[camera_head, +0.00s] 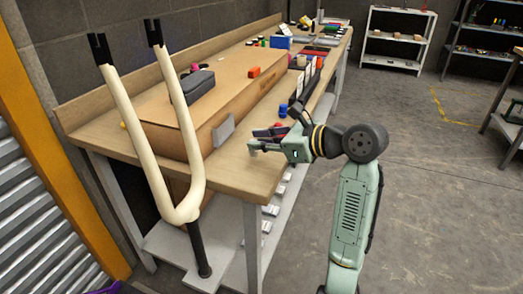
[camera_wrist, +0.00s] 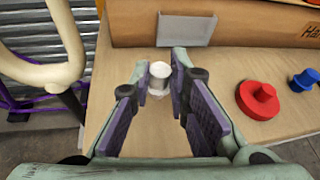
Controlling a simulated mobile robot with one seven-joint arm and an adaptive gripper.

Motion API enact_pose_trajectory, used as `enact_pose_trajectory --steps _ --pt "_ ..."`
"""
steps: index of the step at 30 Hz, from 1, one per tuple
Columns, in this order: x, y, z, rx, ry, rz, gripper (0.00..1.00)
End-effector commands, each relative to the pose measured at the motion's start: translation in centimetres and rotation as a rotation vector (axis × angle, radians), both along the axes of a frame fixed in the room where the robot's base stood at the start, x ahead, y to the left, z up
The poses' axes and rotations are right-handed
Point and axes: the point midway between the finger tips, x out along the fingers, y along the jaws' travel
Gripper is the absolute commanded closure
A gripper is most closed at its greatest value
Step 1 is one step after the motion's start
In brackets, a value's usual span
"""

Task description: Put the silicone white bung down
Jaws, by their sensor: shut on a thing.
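The white bung (camera_wrist: 160,72) is a small pale cylinder, upright between my fingertips in the wrist view. My gripper (camera_head: 256,147) is shut on it, low over the near end of the wooden workbench (camera_head: 233,172). The purple-padded fingers (camera_wrist: 158,82) stand on either side of the bung. I cannot tell whether its base touches the bench top. In the head view the bung is too small to make out at the fingertips.
A large cardboard box (camera_head: 160,108) lies behind, with a grey plate (camera_wrist: 184,29) at its face. A red stepped bung (camera_wrist: 259,99) and a blue one (camera_wrist: 304,80) stand to the right. A cream forked frame (camera_head: 186,205) stands left. Bare bench surrounds the white bung.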

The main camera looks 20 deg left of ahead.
Motion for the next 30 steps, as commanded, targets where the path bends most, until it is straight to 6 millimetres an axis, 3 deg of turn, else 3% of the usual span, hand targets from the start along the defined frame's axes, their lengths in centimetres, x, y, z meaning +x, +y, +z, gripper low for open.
enact_pose_trajectory --steps 6,16,17,18,25,30 --pt "0.0 -0.1 -2.8 0.001 0.004 -0.001 1.00" --pt "-0.1 0.0 -3.0 0.000 0.002 -0.001 1.00" --pt "-0.1 0.0 -3.1 0.000 0.001 0.000 0.82" --pt "-0.1 -0.1 -3.1 0.000 0.001 0.000 0.80" --pt "-0.1 0.0 -3.1 0.000 0.001 0.000 0.64" --pt "-0.1 -0.1 -3.1 0.000 0.001 0.000 0.64"
